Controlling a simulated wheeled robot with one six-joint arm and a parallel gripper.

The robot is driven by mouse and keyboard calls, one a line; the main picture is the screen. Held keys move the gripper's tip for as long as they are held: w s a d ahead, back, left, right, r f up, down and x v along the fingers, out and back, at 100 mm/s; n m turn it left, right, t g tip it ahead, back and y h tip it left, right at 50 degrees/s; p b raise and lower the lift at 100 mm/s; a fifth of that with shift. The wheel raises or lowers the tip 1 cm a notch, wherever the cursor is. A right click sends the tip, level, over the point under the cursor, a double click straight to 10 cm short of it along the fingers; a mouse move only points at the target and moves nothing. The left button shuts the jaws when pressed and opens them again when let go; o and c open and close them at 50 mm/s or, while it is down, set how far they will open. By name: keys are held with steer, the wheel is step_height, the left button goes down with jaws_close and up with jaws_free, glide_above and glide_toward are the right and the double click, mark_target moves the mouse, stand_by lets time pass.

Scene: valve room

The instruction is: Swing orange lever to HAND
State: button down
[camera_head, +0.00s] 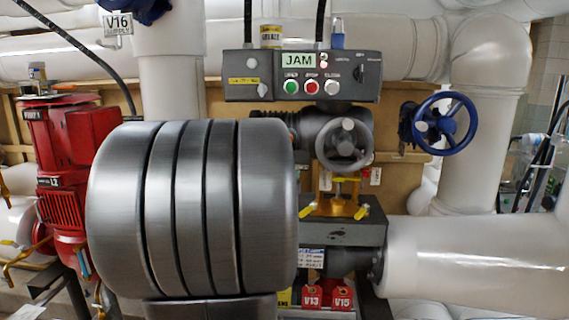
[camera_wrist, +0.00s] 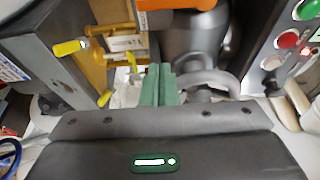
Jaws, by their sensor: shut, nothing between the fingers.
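An orange bar, likely the orange lever (camera_wrist: 178,4), shows at the top edge of the wrist view, partly cut off. It lies beyond my fingertips, in front of the grey actuator body (camera_wrist: 192,36). My gripper (camera_wrist: 160,72) is shut, its green fingers together and empty, apart from the orange bar. In the head view I cannot make out the lever or my gripper; my large grey arm part blocks the left middle. No HAND marking is readable in either view.
A grey handwheel (camera_head: 343,142) sits under the control box (camera_head: 302,76), which reads JAM. A yellow bracket (camera_head: 334,205) is below the wheel. A blue handwheel (camera_head: 445,123) is to the right, a red pump (camera_head: 70,150) to the left. White pipes (camera_head: 470,258) surround them.

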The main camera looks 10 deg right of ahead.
steer(key=shift+r, duration=0.1)
steer(key=shift+d, duration=0.1)
steer(key=p+x, duration=0.1)
steer(key=x, duration=0.9)
steer(key=a, duration=0.1)
steer(key=a+p, duration=0.1)
steer(key=a, duration=0.1)
steer(key=shift+w+a, duration=0.2)
steer(key=shift+w, duration=0.2)
steer(key=shift+w+a, duration=0.1)
steer(key=shift+a, duration=0.1)
steer(key=shift+a+m, duration=0.15)
steer(key=shift+m, duration=0.15)
